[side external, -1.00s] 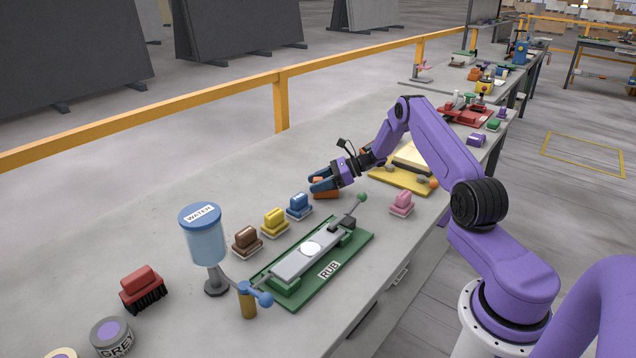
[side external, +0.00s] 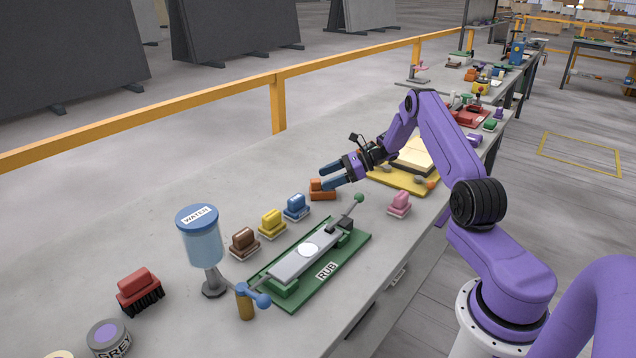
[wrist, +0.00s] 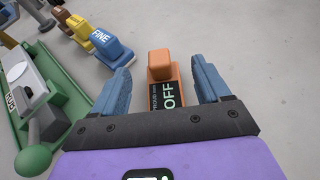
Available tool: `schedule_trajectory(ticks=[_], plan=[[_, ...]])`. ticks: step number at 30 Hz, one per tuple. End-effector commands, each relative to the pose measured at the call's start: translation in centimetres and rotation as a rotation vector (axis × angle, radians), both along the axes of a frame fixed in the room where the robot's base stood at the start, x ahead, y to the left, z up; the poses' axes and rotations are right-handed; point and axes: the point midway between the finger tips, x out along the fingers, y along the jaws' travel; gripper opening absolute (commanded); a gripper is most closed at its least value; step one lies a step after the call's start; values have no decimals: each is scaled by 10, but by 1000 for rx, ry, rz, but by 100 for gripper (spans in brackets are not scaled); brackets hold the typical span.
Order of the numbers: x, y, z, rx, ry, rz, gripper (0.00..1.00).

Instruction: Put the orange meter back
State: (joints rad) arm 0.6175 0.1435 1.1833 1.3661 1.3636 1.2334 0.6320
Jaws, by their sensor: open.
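The orange meter (side external: 321,190) stands upright on the slab at the end of a row of coloured blocks. In the wrist view the orange meter (wrist: 161,70) shows a dark face reading OFF. My gripper (side external: 330,175) is open, with its blue fingers close to the meter and a little above it. In the wrist view the two fingers (wrist: 160,78) lie left and right of the meter, with a gap on each side. The meter's near end is hidden by my gripper's dark bar.
Blue (side external: 296,207), yellow (side external: 272,223) and brown (side external: 244,242) blocks stand in a row left of the meter. A green RUB board (side external: 345,262) lies in front. A yellow tray (side external: 385,178) lies to the right, and a pink block (side external: 400,204) stands nearer. The slab behind is clear.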

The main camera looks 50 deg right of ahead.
Motion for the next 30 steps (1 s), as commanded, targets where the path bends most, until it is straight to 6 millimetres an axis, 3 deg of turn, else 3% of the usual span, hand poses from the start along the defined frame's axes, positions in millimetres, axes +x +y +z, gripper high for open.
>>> schedule_trajectory(ticks=[9,14,17,20,24,30], plan=[[-37,-37,22,0,0,-2,76],[-45,-44,27,-1,1,2,76],[-44,-35,31,-17,2,39,76],[-38,-2,41,-66,1,147,76],[-37,73,61,-186,-14,403,76],[-66,176,87,-374,-81,806,76]])
